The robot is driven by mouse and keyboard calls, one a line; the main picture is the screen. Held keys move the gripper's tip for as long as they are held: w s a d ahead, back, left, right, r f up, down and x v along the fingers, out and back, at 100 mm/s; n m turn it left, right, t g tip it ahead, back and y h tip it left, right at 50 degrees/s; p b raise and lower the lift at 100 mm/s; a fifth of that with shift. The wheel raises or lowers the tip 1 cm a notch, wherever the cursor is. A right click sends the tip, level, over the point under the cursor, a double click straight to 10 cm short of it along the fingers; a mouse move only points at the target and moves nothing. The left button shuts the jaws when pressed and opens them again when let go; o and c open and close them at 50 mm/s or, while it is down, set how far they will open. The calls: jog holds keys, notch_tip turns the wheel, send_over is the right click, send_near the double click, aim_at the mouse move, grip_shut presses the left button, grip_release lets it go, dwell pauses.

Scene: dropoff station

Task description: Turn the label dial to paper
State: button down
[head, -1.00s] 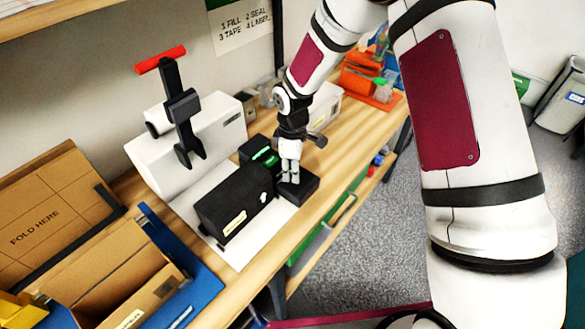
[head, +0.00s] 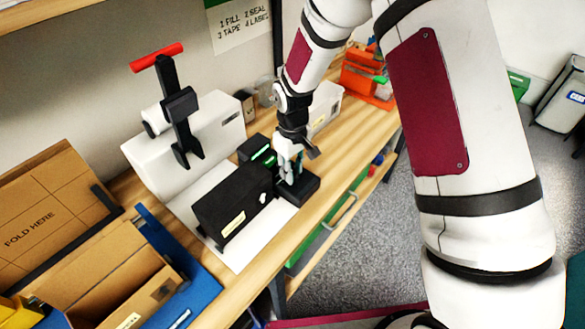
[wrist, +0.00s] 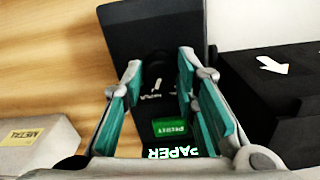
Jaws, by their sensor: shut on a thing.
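The black label printer (head: 228,207) stands on a white board on the bench, with a low black dial base (head: 305,188) at its right. My gripper (head: 289,172) reaches down over this base. In the wrist view my gripper (wrist: 160,78) has its teal-padded fingers on either side of the dark label dial (wrist: 158,66), shut on it. The dial is mostly hidden and dark, so its pointer cannot be made out. A lit word PAPER (wrist: 175,153) and a green patch (wrist: 168,127) show below the fingers. A white arrow (wrist: 272,65) marks the black housing at right.
A white machine with a red-handled lever (head: 178,105) stands behind the printer. Open cardboard boxes (head: 110,270) sit in a blue tray at left. A grey box with a yellow label (wrist: 35,140) lies near my gripper. Orange equipment (head: 362,75) stands farther along the bench.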

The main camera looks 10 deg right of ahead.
dwell(0.4)
jog(key=c, duration=1.2)
grip_release()
jog(key=shift+c, duration=0.2)
jog(key=shift+r, duration=0.1)
notch_tip(320, 180, up, 12)
